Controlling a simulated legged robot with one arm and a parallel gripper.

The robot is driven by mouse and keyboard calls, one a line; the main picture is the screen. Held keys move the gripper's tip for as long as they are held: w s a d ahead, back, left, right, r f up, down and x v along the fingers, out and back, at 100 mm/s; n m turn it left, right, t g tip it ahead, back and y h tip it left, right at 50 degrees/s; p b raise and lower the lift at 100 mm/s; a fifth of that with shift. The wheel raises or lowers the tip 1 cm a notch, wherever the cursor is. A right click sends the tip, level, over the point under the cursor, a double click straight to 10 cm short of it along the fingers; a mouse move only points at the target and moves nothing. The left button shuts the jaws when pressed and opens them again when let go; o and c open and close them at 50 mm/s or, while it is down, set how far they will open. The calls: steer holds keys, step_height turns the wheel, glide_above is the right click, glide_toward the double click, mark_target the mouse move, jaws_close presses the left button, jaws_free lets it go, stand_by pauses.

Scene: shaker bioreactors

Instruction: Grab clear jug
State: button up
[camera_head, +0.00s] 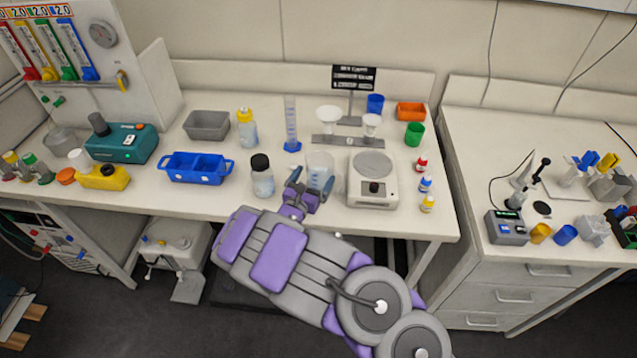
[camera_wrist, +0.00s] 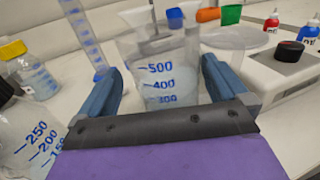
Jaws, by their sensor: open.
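The clear jug (camera_head: 320,168) is a see-through beaker with blue graduations, upright on the bench in the head view. In the wrist view the jug (camera_wrist: 165,72) shows marks 500, 400 and 300 and stands between my two blue fingers. My gripper (camera_head: 306,186) is open at the jug's front left in the head view; it also fills the lower wrist view (camera_wrist: 163,88). A finger lies on each side of the jug. I cannot tell whether either finger touches it. The jug's lower part is hidden by my gripper.
A black-capped bottle (camera_head: 262,177) stands close on the left, marked 250 in the wrist view (camera_wrist: 30,130). A white scale (camera_head: 372,180) is close on the right. A blue graduated cylinder (camera_head: 291,125) and funnel stand (camera_head: 338,140) are behind. The bench front (camera_head: 225,207) is clear.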

mark_target(327, 163)
steer(key=shift+w+d, duration=1.15)
steer(key=shift+w, duration=0.1)
steer(key=shift+a, duration=0.4)
steer(key=shift+c, duration=0.4)
steer(key=shift+a, duration=0.35)
steer(key=shift+c, duration=1.4)
steer(key=shift+d, duration=0.5)
steer(key=c, duration=0.6)
steer(key=shift+c, duration=0.6)
steer(key=shift+a, duration=0.15)
